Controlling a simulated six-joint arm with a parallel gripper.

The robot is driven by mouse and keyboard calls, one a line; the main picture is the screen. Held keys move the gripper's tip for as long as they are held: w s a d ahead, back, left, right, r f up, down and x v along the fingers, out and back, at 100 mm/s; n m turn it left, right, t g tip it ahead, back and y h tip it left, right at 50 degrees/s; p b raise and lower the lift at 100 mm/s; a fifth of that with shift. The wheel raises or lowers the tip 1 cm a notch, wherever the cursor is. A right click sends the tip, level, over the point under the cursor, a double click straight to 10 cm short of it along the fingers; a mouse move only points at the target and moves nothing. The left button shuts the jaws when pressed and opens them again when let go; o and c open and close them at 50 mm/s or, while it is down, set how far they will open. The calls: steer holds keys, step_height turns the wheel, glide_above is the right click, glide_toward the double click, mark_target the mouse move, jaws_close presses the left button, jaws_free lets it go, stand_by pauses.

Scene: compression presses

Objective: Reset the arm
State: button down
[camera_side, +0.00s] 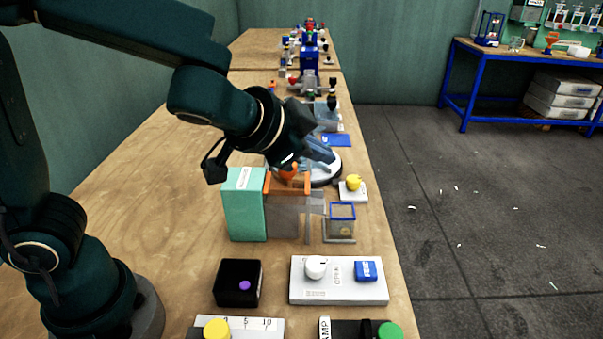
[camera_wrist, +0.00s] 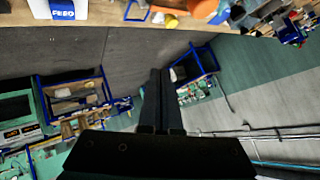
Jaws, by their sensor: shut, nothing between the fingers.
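My gripper (camera_wrist: 160,76) shows in the wrist view as two dark fingers lying side by side, shut, with nothing between them. In the side view my dark green arm reaches in from the left, and its wrist hangs in the air over the bench, above a mint-green box (camera_side: 245,204) and an orange-topped clear guard (camera_side: 288,186). The fingers cannot be made out clearly there. The wrist view looks out past the bench edge, across the floor to blue-framed tables (camera_wrist: 75,95).
A white panel (camera_side: 338,288) with a white knob and a blue FEED button (camera_side: 366,271) sits at the front. A black box (camera_side: 238,283) stands to its left. A yellow button (camera_side: 353,183) and a blue-rimmed clear bin (camera_side: 341,220) lie near the right edge. Bare wood lies left.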

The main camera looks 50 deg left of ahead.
steer(key=s+a+r+n+g+y, duration=0.2)
steer(key=s+a+n, duration=0.4)
steer(key=s+a, duration=0.35)
steer(key=s+d+f+g+h, duration=0.2)
steer(key=s+d+f, duration=0.2)
steer(key=s, duration=0.4)
steer(key=shift+d+g+h, duration=0.3)
steer(key=shift+d+g, duration=0.05)
steer(key=shift+g, duration=0.05)
